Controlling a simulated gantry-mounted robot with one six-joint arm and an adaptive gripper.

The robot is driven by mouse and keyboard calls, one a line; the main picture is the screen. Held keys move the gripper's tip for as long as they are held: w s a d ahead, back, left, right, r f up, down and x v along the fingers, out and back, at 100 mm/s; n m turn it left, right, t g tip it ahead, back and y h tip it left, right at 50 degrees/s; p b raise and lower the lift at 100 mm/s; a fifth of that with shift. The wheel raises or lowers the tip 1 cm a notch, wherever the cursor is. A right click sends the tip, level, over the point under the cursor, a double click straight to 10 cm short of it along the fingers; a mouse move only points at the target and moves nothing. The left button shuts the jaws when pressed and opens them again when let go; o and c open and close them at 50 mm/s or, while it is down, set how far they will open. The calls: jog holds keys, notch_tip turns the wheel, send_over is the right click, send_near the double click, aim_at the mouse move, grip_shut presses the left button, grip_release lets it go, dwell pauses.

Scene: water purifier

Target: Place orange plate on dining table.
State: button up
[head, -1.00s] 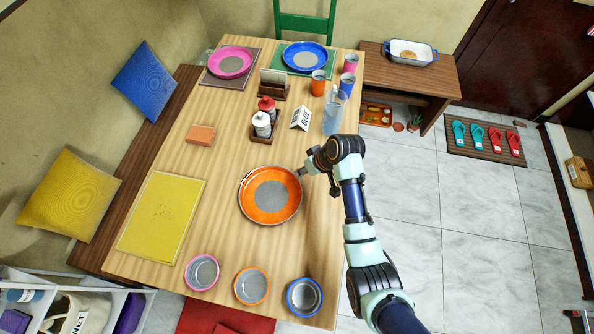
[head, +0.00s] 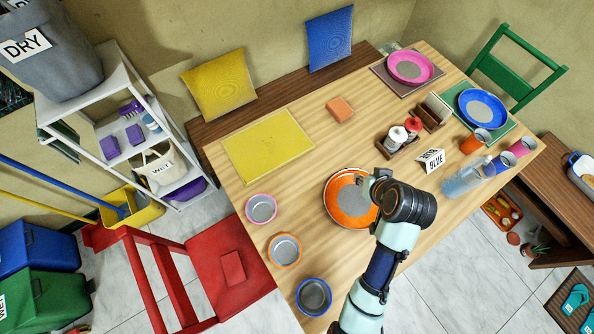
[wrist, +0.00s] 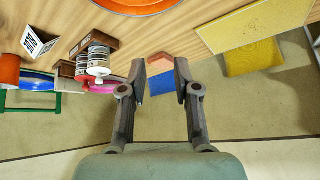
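The orange plate (head: 340,207), with a grey centre, lies on the wooden dining table (head: 290,185), to the right of the yellow placemat (head: 268,146) in the head view. My gripper (head: 369,180) overlaps the plate's upper right rim there; I cannot tell whether it touches. In the wrist view the fingers of my gripper (wrist: 160,78) are apart with nothing between them. Part of the orange plate (wrist: 145,5) shows at the top edge of that view, clear of the fingertips.
Pink, orange and blue bowls (head: 284,250) line the table's near edge. Pink (head: 410,67) and blue plates (head: 482,108) lie farther back. A red chair (head: 220,265) stands lower left.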

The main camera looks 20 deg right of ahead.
jog(key=a+r+n+t, duration=0.1)
jog(key=a+r+t, duration=0.1)
jog(key=a+r, duration=0.3)
jog(key=a+r+n+t, duration=0.1)
jog(key=a+r, duration=0.5)
jog(key=a, duration=0.6)
jog(key=a+r+n+t+y, duration=0.1)
jog(key=a+r+t, duration=0.2)
jog(key=a+r, duration=0.3)
jog(key=a, duration=0.3)
jog(key=shift+n, duration=0.4)
jog(key=shift+s, duration=0.1)
